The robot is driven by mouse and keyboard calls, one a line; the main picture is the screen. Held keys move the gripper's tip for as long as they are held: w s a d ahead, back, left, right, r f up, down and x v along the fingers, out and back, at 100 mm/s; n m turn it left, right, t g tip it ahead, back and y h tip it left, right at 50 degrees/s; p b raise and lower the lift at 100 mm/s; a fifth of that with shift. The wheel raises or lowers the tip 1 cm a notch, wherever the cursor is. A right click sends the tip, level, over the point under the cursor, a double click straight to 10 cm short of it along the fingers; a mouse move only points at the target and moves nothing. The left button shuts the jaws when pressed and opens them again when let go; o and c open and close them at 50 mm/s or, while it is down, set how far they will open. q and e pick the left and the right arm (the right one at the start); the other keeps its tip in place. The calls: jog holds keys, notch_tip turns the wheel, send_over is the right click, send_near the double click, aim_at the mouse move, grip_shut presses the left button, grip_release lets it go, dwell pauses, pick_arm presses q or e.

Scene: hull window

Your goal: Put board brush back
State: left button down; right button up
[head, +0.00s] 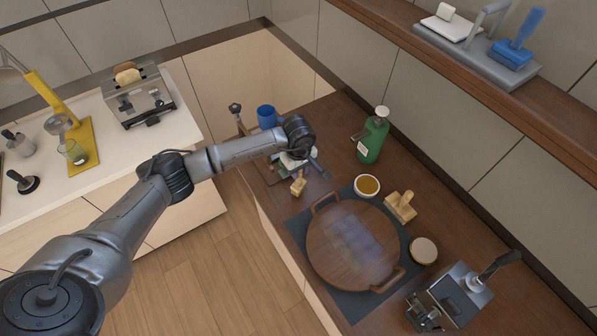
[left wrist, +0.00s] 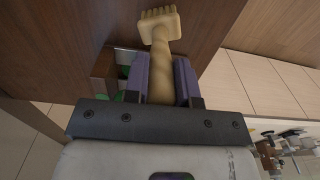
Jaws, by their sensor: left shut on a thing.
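My left gripper (head: 295,166) reaches in over the far end of the brown counter. In the left wrist view its purple-padded fingers (left wrist: 162,82) are shut on the twisted, pale wooden handle of the board brush (left wrist: 160,28). The brush's yellowish, notched head points away from the gripper, close above or at the brown wood; contact is unclear. In the head view part of the brush (head: 298,184) shows just below the gripper. The round wooden board (head: 325,240) with two handles lies on a dark mat, with a bluish sheen at its middle. My right gripper is out of view.
Near the board are a green bottle (head: 374,138), a bowl of amber stuff (head: 367,186), a wooden block with a knob (head: 401,206), a round lidded pot (head: 424,251) and a metal device (head: 452,296). A blue mug (head: 267,117) stands beyond the gripper.

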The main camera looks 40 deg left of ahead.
pick_arm(q)
jog(key=shift+f, duration=0.9)
jog(key=shift+f, duration=0.2)
jog(key=c, duration=0.9)
grip_release()
jog(key=shift+c, duration=0.2)
jog(key=shift+r, duration=0.1)
jog(key=shift+r, duration=0.55)
notch_tip(320, 180, up, 11)
jog(key=shift+b, duration=0.85)
